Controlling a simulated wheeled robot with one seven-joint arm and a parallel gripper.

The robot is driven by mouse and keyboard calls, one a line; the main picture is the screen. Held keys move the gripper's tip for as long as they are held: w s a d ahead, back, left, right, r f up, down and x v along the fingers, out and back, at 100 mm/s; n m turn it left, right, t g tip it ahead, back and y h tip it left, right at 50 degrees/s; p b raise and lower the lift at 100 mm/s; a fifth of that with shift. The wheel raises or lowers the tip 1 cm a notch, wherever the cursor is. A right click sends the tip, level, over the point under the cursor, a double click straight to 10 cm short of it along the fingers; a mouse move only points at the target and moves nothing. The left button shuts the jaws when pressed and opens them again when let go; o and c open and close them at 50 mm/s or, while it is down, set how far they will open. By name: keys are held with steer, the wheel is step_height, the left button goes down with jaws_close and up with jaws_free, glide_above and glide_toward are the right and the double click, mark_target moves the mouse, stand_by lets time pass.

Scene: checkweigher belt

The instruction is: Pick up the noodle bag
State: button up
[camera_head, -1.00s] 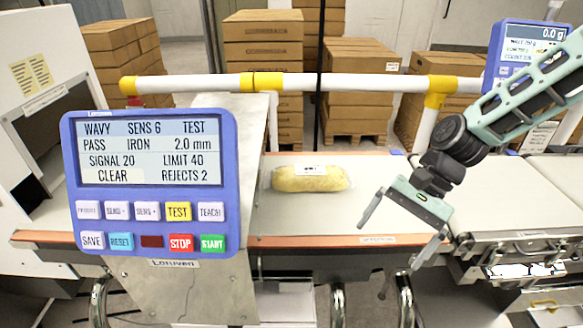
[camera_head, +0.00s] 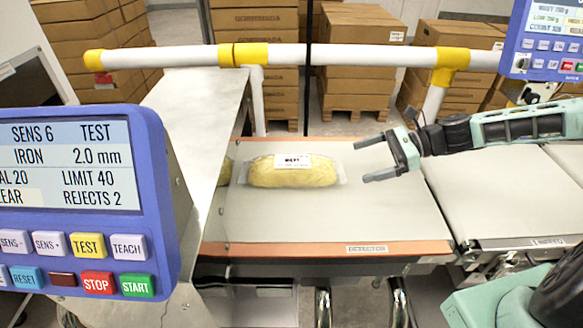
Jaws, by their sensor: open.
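The noodle bag (camera_head: 293,171) is a clear bag of yellow noodles with a white label on top. It lies flat on the pale detector belt (camera_head: 330,219), long side across the picture. My gripper (camera_head: 360,161) is open and empty, to the right of the bag with its fingers pointing left toward it. A gap shows between the fingertips and the bag's right end. Whether the gripper is level with the bag or above it is hard to tell.
A blue control panel (camera_head: 80,215) stands in front at left. A metal hood (camera_head: 190,110) is left of the bag; another yellow item (camera_head: 225,171) shows at its edge. A white and yellow rail (camera_head: 340,55) runs behind the belt. A second panel (camera_head: 552,40) is at upper right.

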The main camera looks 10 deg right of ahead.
mark_target(332, 168)
steer(key=x, duration=0.6)
steer(key=shift+a+p, duration=0.1)
steer(key=shift+p, duration=0.3)
steer(key=x, duration=0.1)
steer(key=p+x, duration=0.1)
steer(key=x, duration=0.2)
steer(key=shift+a+r, duration=0.2)
steer(key=shift+a, duration=0.05)
steer(key=shift+w+a+f+p, duration=0.1)
steer(key=shift+a+f+p, duration=0.2)
steer(key=shift+a, duration=0.15)
steer(key=c, duration=1.3)
steer(key=shift+c, duration=0.8)
steer(key=shift+r, duration=0.15)
